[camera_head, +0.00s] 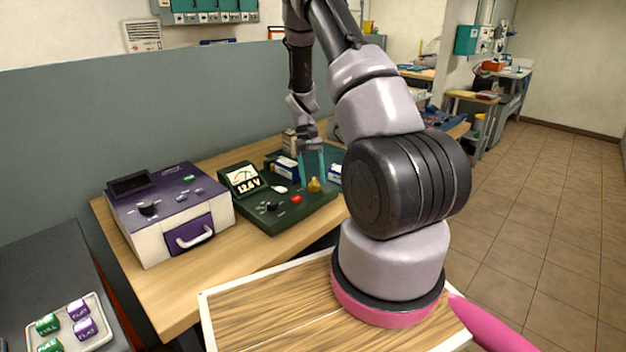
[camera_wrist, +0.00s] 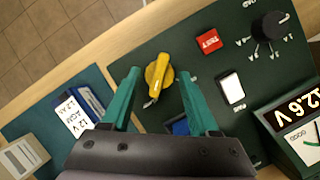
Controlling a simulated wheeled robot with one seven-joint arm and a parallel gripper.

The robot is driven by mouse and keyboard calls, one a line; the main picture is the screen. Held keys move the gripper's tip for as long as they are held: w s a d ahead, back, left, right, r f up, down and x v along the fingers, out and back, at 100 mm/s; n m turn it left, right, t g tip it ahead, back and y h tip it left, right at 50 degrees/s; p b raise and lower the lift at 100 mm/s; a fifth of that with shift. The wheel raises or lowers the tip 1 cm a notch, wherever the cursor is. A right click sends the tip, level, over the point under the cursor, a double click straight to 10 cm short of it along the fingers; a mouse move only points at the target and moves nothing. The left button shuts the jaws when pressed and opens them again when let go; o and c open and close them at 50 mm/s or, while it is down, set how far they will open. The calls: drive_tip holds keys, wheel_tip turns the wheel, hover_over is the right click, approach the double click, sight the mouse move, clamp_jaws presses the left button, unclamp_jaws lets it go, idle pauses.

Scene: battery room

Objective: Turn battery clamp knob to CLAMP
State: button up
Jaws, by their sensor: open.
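The yellow clamp knob (camera_wrist: 158,76) sits on a dark green panel (camera_wrist: 215,85). It also shows in the head view (camera_head: 314,185), partly beside my teal fingertips. In the wrist view its grip bar is tilted, and small white lettering beside its lower end is too small to read. My gripper (camera_wrist: 161,75) is open, with one teal finger on each side of the knob and a gap to each. In the head view my gripper (camera_head: 312,165) points down at the knob; I cannot tell whether the fingertips reach down around it.
The panel also holds a red button (camera_wrist: 208,41), a white rocker switch (camera_wrist: 230,87), a black dial (camera_wrist: 270,25) and a 12.6 V meter (camera_head: 243,178). A blue battery (camera_wrist: 92,101) lies nearby. A purple-and-white unit (camera_head: 170,207) stands left on the wooden bench.

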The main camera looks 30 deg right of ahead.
drive_tip(key=v, duration=1)
drive_tip(key=shift+r, duration=0.15)
drive_tip(key=s+a+r+t+y, duration=0.1)
drive_tip(key=s+a+r+t, duration=0.25)
drive_tip(key=r, duration=0.75)
drive_tip(key=s+a+r+t, duration=0.2)
drive_tip(key=s+a+r, duration=0.25)
drive_tip(key=r, duration=0.55)
drive_tip(key=s+a+r+t, duration=0.2)
drive_tip(key=s+r+t, duration=0.1)
drive_tip(key=s, duration=0.5)
drive_tip(key=s+a+r+m+t, duration=0.1)
drive_tip(key=s+a+r+t, duration=0.2)
drive_tip(key=s, duration=0.6)
wheel_tip(320, 180, up, 2)
drive_tip(key=shift+s+a+r+y, duration=0.1)
drive_tip(key=shift+s+a+y, duration=0.1)
drive_tip(key=shift+y, duration=0.1)
